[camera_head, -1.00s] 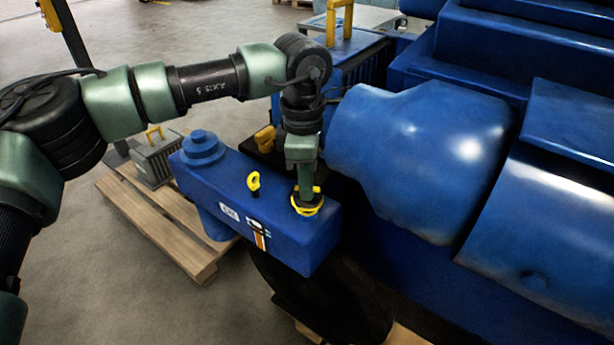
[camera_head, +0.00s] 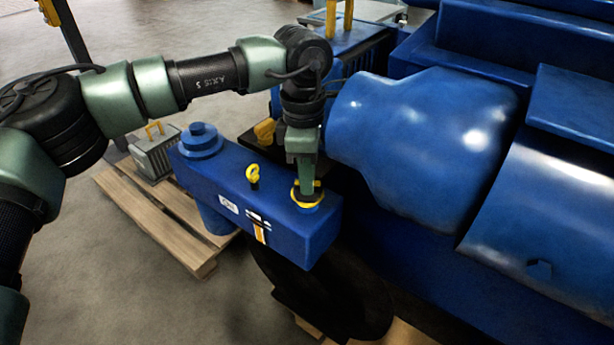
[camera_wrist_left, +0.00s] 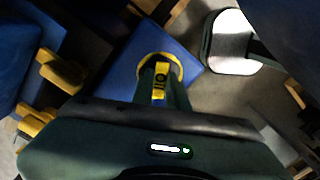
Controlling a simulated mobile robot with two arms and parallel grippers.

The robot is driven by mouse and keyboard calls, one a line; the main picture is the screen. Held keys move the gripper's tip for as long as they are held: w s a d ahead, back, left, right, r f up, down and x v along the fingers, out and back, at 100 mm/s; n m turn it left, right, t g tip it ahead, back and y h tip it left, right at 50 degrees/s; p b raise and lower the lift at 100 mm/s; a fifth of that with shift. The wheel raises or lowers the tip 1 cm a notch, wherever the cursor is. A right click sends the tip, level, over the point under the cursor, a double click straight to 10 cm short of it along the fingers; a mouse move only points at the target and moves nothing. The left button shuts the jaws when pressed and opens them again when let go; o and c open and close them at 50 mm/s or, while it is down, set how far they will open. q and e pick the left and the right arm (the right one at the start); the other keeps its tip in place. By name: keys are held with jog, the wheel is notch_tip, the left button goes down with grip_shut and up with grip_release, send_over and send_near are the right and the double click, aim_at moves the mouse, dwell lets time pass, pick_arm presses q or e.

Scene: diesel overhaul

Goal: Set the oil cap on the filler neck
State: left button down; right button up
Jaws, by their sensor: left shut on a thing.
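The oil cap (camera_head: 307,199) has a yellow rim and sits between my left gripper's fingertips, over the right end of the long blue box on the engine. In the left wrist view the cap (camera_wrist_left: 160,82) shows a yellow grip bar marked OIL, pinched between the fingers. My left gripper (camera_head: 306,190) points down and is shut on it; it also shows in the left wrist view (camera_wrist_left: 160,95). A bit of blue shows just under the cap's rim. The filler neck is mostly hidden, and I cannot tell whether the cap rests on it. My right gripper is not in view.
The blue box (camera_head: 225,180) carries a yellow dipstick handle (camera_head: 253,174) left of the cap. The large blue engine housing (camera_head: 420,150) stands close on the right. A wooden pallet (camera_head: 160,225) with a grey case (camera_head: 157,152) lies on the floor at left.

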pick_arm(q)
jog(key=shift+f+b, duration=0.45)
jog(key=shift+f, duration=0.1)
dwell(0.9)
jog(key=c, duration=1.3)
grip_release()
jog(key=shift+s, duration=0.1)
jog(key=shift+a+r+b, duration=0.15)
jog(key=shift+r+b, duration=0.45)
jog(key=shift+r, duration=3.35)
